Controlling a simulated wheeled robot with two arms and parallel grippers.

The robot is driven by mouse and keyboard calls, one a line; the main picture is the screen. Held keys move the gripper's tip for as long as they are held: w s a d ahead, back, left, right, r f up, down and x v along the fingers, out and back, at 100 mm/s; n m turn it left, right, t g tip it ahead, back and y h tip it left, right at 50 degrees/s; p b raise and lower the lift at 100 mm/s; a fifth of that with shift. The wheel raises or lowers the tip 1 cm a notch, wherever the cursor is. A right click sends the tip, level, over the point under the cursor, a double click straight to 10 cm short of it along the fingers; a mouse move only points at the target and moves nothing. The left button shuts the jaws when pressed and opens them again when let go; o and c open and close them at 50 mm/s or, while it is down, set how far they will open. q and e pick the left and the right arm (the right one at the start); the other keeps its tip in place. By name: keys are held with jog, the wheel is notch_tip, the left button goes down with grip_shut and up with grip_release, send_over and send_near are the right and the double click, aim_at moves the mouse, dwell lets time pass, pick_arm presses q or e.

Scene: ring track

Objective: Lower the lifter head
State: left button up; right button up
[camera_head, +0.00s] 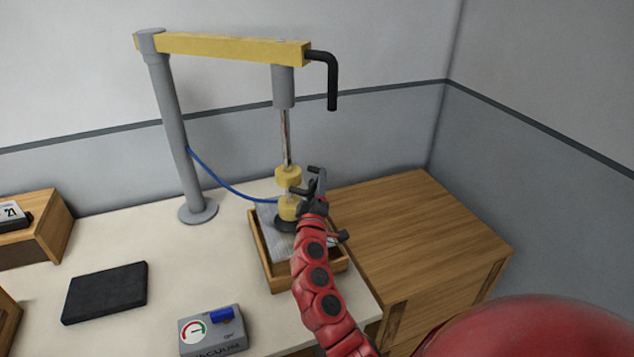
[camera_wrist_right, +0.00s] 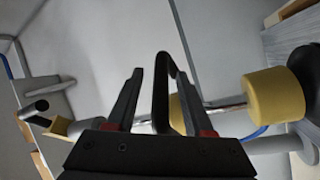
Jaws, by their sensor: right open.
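The lifter has a grey post, a yellow beam (camera_head: 230,48) and a thin rod (camera_head: 286,138) hanging from a grey sleeve. Its head has an upper yellow collar (camera_head: 287,177), a lower yellow cylinder (camera_head: 288,207) and a black suction cup (camera_head: 286,224) low over a grey plate (camera_head: 270,216) in a wooden tray (camera_head: 262,246). My right gripper (camera_head: 318,182) is open beside the head. In the right wrist view, a bent black handle (camera_wrist_right: 160,78) shows between its open fingers (camera_wrist_right: 161,98); contact is unclear. The lower cylinder (camera_wrist_right: 274,96) is at right there. My left gripper is not in view.
A black crank (camera_head: 332,80) hangs from the beam end. A blue hose (camera_head: 220,180) runs from post to head. A vacuum box (camera_head: 212,330) with gauge and blue switch stands at the front. A black pad (camera_head: 105,291) lies left. A wooden cabinet top (camera_head: 420,225) is clear at right.

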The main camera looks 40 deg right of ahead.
jog(key=b+v, duration=0.5)
jog(key=v, duration=1.1)
jog(key=shift+s, duration=0.4)
jog(key=shift+a+f, duration=0.1)
jog(key=shift+a, duration=0.1)
